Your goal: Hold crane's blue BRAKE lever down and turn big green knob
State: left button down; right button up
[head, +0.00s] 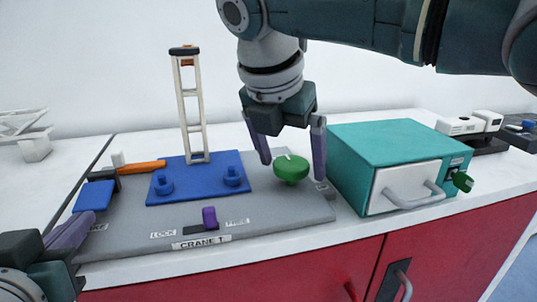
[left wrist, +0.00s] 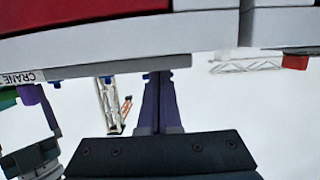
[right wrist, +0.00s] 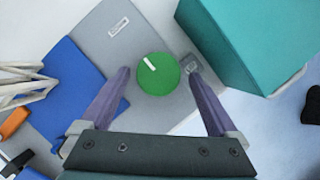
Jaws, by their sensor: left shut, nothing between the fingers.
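The blue BRAKE lever (head: 93,196) is a flat paddle at the left end of the grey CRANE 1 panel (head: 260,222). My left gripper (head: 86,222) is just in front of and below it, fingers together and empty. Whether it touches the lever cannot be told. The shut fingers also show in the left wrist view (left wrist: 159,82). The big green knob (head: 291,169) has a white mark and sits at the panel's right. My right gripper (head: 289,160) points down with open fingers on either side of the knob. In the right wrist view the knob (right wrist: 158,76) lies between the fingertips, with small gaps.
A white crane tower (head: 190,110) stands on a blue plate (head: 200,190) beside an orange bar (head: 141,167). A purple slider (head: 210,217) sits at the panel's front. A teal box (head: 385,145) with a handle stands close to the right of the knob. Red cabinets are below.

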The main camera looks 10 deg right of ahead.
jog(key=c, duration=1.3)
jog(key=shift+m, duration=0.6)
jog(key=shift+w+d+r+m+g+h, duration=0.15)
jog(key=shift+m+g+h, duration=0.25)
jog(key=shift+m, duration=0.4)
jog(key=shift+w, duration=0.1)
jog(key=shift+s, duration=0.2)
